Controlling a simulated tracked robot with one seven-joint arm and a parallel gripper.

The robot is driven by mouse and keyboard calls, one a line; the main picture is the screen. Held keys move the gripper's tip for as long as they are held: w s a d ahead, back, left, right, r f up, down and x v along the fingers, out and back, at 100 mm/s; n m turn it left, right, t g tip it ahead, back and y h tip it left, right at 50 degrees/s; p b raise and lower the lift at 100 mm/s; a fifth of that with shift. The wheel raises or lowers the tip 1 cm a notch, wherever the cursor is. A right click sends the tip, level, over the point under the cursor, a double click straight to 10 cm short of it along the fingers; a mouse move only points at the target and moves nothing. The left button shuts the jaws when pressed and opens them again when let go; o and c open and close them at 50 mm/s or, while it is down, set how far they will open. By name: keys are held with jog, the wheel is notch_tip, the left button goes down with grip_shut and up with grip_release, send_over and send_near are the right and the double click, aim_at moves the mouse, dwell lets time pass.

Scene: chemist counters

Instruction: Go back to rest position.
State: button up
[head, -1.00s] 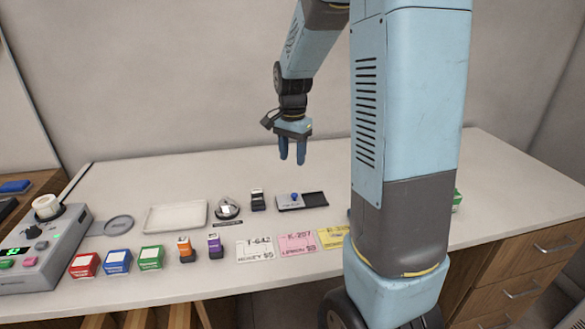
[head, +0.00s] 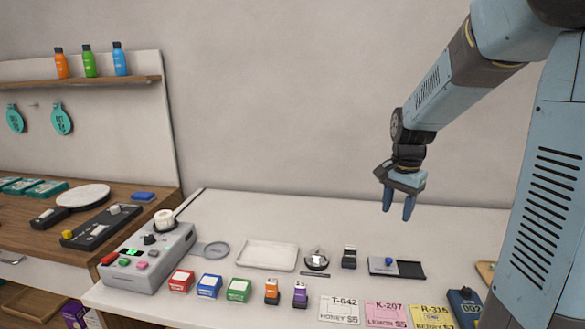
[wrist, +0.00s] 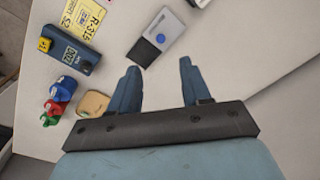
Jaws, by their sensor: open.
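My gripper (head: 398,203) hangs from my bent arm above the back right part of the white counter (head: 225,219), fingers pointing down. Its two blue fingers are apart with nothing between them. The wrist view also shows the open fingers (wrist: 157,88) over bare counter, clear of the items.
On the counter stand a grey device (head: 150,255), a white tray (head: 267,255), red (head: 181,281), blue (head: 209,286) and green (head: 239,290) boxes, a black-and-grey pad (head: 397,267) and price cards (head: 339,310). A wooden side counter (head: 70,228) and a bottle shelf (head: 80,82) are at left.

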jog(key=s+a+r+n+t, duration=0.2)
jog(key=s+r+n, duration=0.2)
jog(key=s, duration=0.6)
jog(key=s+a+r+n+t, duration=0.3)
jog(key=s+r+n, duration=0.2)
jog(key=s, duration=0.5)
jog(key=shift+s+r+n, duration=0.15)
jog(key=shift+s+n, duration=0.25)
jog(key=shift+n, duration=0.1)
dwell(0.9)
